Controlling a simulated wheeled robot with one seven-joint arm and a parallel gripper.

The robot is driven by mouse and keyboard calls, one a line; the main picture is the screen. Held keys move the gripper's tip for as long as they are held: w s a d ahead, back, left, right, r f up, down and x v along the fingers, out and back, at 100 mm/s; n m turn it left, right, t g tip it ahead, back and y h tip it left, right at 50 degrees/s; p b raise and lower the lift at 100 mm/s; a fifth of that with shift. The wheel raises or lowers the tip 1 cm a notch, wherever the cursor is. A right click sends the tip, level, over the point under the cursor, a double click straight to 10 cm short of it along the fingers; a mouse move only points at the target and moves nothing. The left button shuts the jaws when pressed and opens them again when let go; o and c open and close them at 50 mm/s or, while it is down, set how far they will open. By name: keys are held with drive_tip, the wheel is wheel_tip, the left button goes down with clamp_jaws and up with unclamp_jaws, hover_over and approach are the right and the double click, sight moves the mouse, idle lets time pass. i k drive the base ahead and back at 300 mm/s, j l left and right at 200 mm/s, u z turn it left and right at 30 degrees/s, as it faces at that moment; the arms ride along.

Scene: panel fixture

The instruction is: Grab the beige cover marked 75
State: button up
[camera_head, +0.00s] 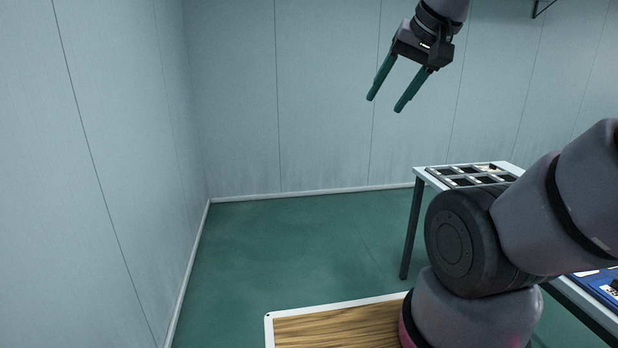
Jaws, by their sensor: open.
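My gripper (384,96) is raised high in front of the far wall, its two green fingers apart and nothing between them. It is well above and to the left of the table. I cannot make out a beige cover marked 75. My own arm hides much of the table.
A table (423,176) with dark legs stands at the right. A tray (469,182) with several dark compartments lies at its far end. A blue object (606,285) shows at the right edge, partly cut off. The green floor (290,245) at the left is clear, bounded by pale walls.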

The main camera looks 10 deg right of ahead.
sight(492, 167)
drive_tip(key=i+z, duration=0.1)
drive_tip(key=i, duration=0.85)
drive_tip(key=i+j+z, duration=0.1)
drive_tip(key=i, duration=0.8)
drive_tip(key=i+z, duration=0.45)
drive_tip(key=i+j+z, duration=0.25)
drive_tip(key=i+z, duration=0.55)
drive_tip(key=z, duration=0.2)
drive_tip(key=i+j+z, duration=0.1)
drive_tip(key=i+z, duration=0.2)
drive_tip(key=z, duration=0.15)
drive_tip(key=i+j+z, duration=0.2)
drive_tip(key=z, duration=0.3)
drive_tip(key=i+j, duration=0.05)
drive_tip(key=i, duration=0.05)
